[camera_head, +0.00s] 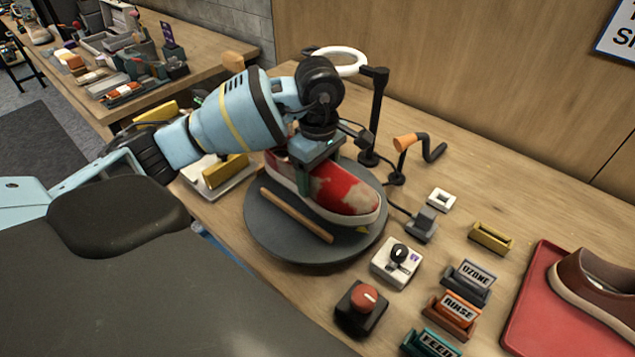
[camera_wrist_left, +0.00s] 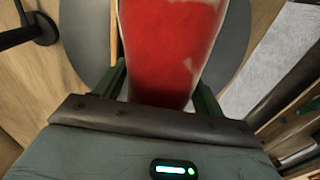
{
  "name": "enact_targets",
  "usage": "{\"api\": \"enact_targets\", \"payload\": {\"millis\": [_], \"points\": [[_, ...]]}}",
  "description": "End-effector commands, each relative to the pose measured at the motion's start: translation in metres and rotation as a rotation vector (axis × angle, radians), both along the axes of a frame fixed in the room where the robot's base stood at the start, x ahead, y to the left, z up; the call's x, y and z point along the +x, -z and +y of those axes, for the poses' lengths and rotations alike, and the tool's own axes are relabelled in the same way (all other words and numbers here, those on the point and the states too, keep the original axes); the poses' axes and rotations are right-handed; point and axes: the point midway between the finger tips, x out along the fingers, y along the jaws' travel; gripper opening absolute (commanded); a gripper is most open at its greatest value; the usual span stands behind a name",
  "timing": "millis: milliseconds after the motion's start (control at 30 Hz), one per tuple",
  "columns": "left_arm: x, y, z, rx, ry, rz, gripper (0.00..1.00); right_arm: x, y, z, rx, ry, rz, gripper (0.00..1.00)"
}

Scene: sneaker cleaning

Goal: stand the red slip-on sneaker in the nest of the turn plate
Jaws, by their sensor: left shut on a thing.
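The red slip-on sneaker (camera_head: 345,190), with pale dirty patches and a whitish sole, is over the round dark grey turn plate (camera_head: 275,242), sole down. A wooden rail (camera_head: 297,215) of the plate runs along its near side. I cannot tell whether the sole rests on the plate. My left gripper (camera_head: 308,165) is shut on the sneaker from above, at its rear half. In the left wrist view the red upper (camera_wrist_left: 165,45) fills the space between the two green fingers (camera_wrist_left: 160,88). The far side of the nest is hidden. My right gripper is not in view.
A black stand with a white ring lamp (camera_head: 342,62) rises behind the plate. A red tray (camera_head: 535,290) holds a brown shoe (camera_head: 595,285).

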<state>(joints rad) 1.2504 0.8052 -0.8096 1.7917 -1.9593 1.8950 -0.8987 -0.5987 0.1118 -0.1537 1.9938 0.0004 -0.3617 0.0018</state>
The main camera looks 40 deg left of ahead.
Motion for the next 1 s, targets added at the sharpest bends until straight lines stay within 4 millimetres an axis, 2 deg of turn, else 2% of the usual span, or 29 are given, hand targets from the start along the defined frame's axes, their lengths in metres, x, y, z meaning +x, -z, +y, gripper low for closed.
{"api": "enact_targets", "payload": {"millis": [233,600,633,700,800,1000], "points": [[0.001,0.031,0.002,0.0,-0.002,-0.002,0.38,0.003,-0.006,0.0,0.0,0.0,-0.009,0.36],[0.001,0.037,0.002,0.001,-0.001,-0.003,0.38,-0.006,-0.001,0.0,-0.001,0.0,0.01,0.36],[0.001,0.037,0.002,0.001,-0.001,-0.002,0.71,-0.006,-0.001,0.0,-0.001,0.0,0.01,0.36],[0.001,0.037,0.002,0.001,-0.001,-0.002,0.81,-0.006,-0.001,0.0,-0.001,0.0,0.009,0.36],[0.001,0.037,0.002,0.001,-0.001,-0.002,0.92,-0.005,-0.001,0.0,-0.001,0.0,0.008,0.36],[0.001,0.037,0.002,0.001,-0.001,-0.002,0.92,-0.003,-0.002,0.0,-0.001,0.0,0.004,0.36]]}}
